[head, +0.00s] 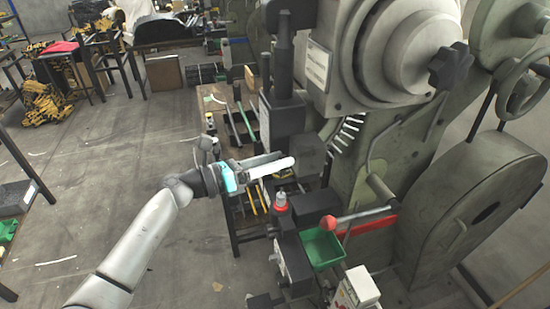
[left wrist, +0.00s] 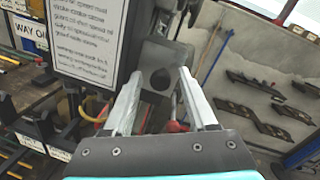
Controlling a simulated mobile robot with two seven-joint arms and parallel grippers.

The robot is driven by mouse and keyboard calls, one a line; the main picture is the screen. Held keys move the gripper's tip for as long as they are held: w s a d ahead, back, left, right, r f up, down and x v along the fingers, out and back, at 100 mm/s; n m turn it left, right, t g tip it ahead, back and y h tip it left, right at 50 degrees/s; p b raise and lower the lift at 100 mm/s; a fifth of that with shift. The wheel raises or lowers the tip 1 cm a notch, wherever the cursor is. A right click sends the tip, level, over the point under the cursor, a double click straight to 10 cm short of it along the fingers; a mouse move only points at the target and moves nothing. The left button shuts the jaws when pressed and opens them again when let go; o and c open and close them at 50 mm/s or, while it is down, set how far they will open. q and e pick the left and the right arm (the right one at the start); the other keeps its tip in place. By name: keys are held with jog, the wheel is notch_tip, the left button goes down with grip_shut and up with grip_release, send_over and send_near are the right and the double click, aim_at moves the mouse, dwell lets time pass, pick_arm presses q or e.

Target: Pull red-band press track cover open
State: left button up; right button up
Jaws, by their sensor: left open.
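The large grey-green press (head: 345,60) fills the right half of the head view. A post with a red band (head: 281,204) stands on its dark lower tooling, below my gripper. My left gripper (head: 290,164) is open and empty in front of the press's dark upper block (head: 288,118). In the left wrist view its two fingers (left wrist: 160,76) are spread, with a grey block with a round hole (left wrist: 160,55) beyond them. I cannot clearly tell which part is the track cover; the gripper and tooling may hide it. My right gripper is not in view.
A tool bench (head: 218,100) stands behind my gripper. A printed plate (left wrist: 85,38) is close left of the fingers. Open floor (head: 110,165) lies left.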

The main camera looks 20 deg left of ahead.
pick_arm(q)
jog(key=shift+c, duration=0.3)
grip_shut()
dwell(1.1)
